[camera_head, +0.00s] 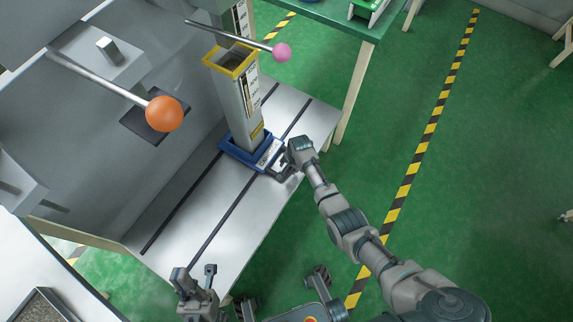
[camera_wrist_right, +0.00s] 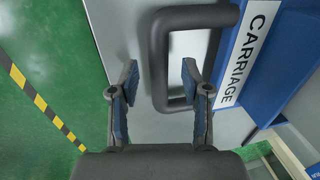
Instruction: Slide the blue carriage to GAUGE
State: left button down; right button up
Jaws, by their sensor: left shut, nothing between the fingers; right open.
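The blue carriage (camera_head: 233,153) sits on the pale bench across two dark slots and bears a tall grey column (camera_head: 238,105). Its white CARRIAGE label (camera_wrist_right: 247,50) and black loop handle (camera_wrist_right: 156,60) show in the right wrist view. My right gripper (camera_wrist_right: 157,75) is open, its fingers on either side of the handle's near bar, with the right finger over the loop's opening. In the head view the right gripper (camera_head: 284,168) is at the carriage's right side. My left gripper (camera_head: 196,276) is shut and empty near the bench's front end. I cannot read any GAUGE mark.
The bench top (camera_head: 205,215) is clear along the slots towards the front. An orange ball lever (camera_head: 164,114) and a pink ball lever (camera_head: 281,53) stick out from the grey housing. A green-topped table (camera_head: 325,15) stands behind. A gravel tray (camera_head: 38,306) is at lower left.

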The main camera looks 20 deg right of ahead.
jog(key=shift+f, duration=0.8)
jog(key=shift+r, duration=0.1)
jog(key=shift+r, duration=0.15)
grip_shut()
jog(key=shift+a, duration=0.1)
